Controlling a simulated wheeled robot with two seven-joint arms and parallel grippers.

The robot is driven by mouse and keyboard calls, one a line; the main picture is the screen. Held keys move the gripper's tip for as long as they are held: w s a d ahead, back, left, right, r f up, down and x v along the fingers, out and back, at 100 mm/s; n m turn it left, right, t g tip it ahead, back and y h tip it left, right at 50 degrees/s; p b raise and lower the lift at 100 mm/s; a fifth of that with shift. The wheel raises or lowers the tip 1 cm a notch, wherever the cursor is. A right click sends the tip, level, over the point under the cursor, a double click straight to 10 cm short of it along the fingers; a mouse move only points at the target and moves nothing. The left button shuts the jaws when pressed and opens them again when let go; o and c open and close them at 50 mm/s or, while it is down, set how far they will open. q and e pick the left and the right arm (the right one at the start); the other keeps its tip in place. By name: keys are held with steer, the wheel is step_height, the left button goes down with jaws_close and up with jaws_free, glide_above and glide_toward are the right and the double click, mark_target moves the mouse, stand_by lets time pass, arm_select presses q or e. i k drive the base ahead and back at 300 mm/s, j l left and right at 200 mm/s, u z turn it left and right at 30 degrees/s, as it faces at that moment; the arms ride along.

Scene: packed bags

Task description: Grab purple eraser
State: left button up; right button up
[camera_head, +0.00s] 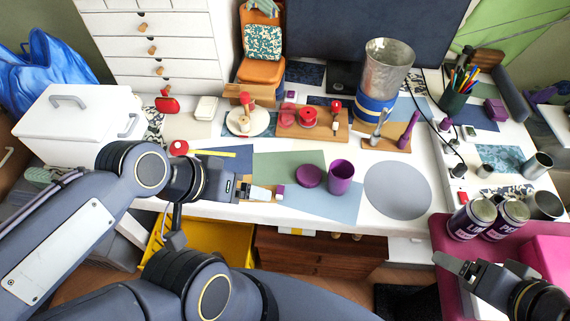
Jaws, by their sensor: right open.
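A small purple-and-white block (280,191), which looks like an eraser, lies near the table's front edge. It is just right of the tip of my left gripper (262,193); I cannot tell whether they touch. The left gripper is seen from the side, so the gap between its fingers is unclear. Similar small purple pieces are at the back (291,96) and at the right beside the pen cup (446,124). My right gripper (454,264) is open and empty at the lower right, in front of the table and away from these pieces.
A purple round dish (308,176) and a purple cup (340,177) stand right of the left gripper. A grey round mat (397,190) is bare. Two spray cans (472,219) stand on a pink surface (445,236) near my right gripper. A metal vessel (388,68) stands behind.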

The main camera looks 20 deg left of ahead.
mark_target(280, 188)
steer(key=k+j, duration=0.2)
steer(key=k+j+u, duration=0.1)
steer(key=j, duration=0.3)
steer(key=k+j, duration=0.25)
steer(key=i+j+u, duration=0.1)
steer(key=j, duration=0.8)
steer(key=i+u, duration=0.05)
